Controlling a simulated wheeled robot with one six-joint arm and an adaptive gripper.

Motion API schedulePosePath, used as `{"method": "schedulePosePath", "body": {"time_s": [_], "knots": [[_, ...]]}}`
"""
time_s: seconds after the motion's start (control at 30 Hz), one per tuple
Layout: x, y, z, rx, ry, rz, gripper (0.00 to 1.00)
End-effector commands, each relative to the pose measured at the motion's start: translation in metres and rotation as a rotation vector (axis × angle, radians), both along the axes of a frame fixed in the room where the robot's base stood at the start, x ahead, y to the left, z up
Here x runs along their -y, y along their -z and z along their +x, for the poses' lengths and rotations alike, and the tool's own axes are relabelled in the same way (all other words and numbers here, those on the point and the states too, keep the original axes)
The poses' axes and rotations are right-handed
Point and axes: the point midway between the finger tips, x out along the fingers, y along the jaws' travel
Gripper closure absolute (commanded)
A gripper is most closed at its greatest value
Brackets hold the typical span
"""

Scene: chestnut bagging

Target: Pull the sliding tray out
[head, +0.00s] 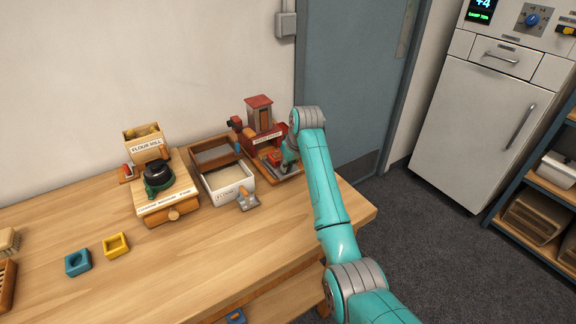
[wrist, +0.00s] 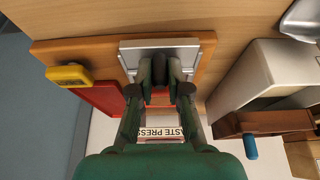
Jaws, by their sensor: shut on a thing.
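The sliding tray (wrist: 130,56) is a pale grey metal plate on the wooden base (wrist: 207,58) of the red paste press (head: 262,138). In the wrist view my gripper (wrist: 160,72) is over the tray, its fingers closed around a dark upright part at the tray's middle. The fingers hide most of that part. In the head view my gripper (head: 289,160) is low at the front of the press, and my arm covers the right side of it. The press label (wrist: 160,133) is partly hidden behind my gripper.
A white flour box (head: 226,181) with a metal scoop (head: 248,199) stands close left of the press.

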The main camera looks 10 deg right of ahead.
Motion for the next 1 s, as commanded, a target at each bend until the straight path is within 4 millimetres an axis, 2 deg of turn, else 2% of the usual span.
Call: {"method": "schedulePosePath", "body": {"time_s": [0.07,0.1,0.17,0.2,0.5,0.63,1.0], "knots": [[0.001,0.002,-0.002,-0.009,0.000,-0.001,1.00],[0.001,0.002,-0.002,-0.009,0.000,-0.001,0.77],[0.001,0.002,-0.002,-0.009,0.000,-0.001,0.61],[0.001,0.002,-0.002,-0.008,0.000,0.000,0.59],[0.001,0.000,-0.002,-0.005,0.001,0.000,0.59],[0.002,-0.009,-0.005,-0.004,0.001,0.000,0.59],[0.010,-0.073,-0.030,-0.003,0.000,-0.001,0.59]]}}
